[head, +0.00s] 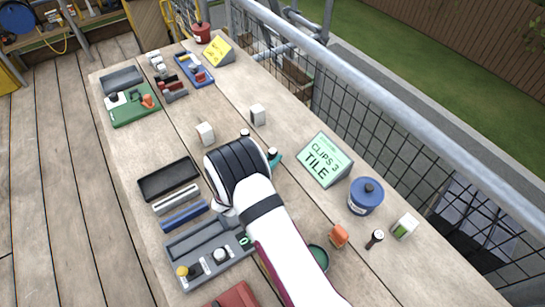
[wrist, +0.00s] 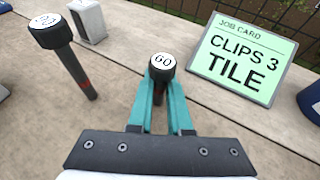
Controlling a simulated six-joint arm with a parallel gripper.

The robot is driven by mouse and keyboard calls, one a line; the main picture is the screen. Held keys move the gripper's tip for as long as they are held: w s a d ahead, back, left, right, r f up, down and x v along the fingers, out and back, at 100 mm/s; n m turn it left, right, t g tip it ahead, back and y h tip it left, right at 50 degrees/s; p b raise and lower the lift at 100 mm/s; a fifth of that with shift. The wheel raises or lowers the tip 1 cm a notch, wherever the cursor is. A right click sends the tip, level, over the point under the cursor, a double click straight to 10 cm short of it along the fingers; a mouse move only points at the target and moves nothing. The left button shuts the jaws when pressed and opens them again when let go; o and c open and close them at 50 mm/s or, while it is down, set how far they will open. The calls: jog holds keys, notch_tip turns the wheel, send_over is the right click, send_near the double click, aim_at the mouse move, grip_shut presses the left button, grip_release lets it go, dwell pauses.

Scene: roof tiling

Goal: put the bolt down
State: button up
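A dark bolt (wrist: 162,66) with a white cap marked "GO" sits between the teal fingers of my gripper (wrist: 160,92), which look closed on its shank. In the head view the bolt's head (head: 272,151) shows beside a teal fingertip (head: 276,160), past my wrist. The bolt's lower end is hidden, so I cannot tell whether it touches the bench. A second dark bolt (wrist: 50,30), with a red mark low on its shank, stands on the bench to the left. Its white cap lettering is hard to read. It also shows in the head view (head: 245,133).
A green job card (wrist: 243,57) reading "CLIPS 3 TILE" stands to the right. White blocks (head: 205,133) (head: 258,115) stand beyond. A blue pot (head: 366,195), a grey tray (head: 195,270) and a black tray (head: 168,178) surround my arm. Bare bench (head: 180,120) lies further off.

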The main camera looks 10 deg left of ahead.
jog(key=o, duration=0.4)
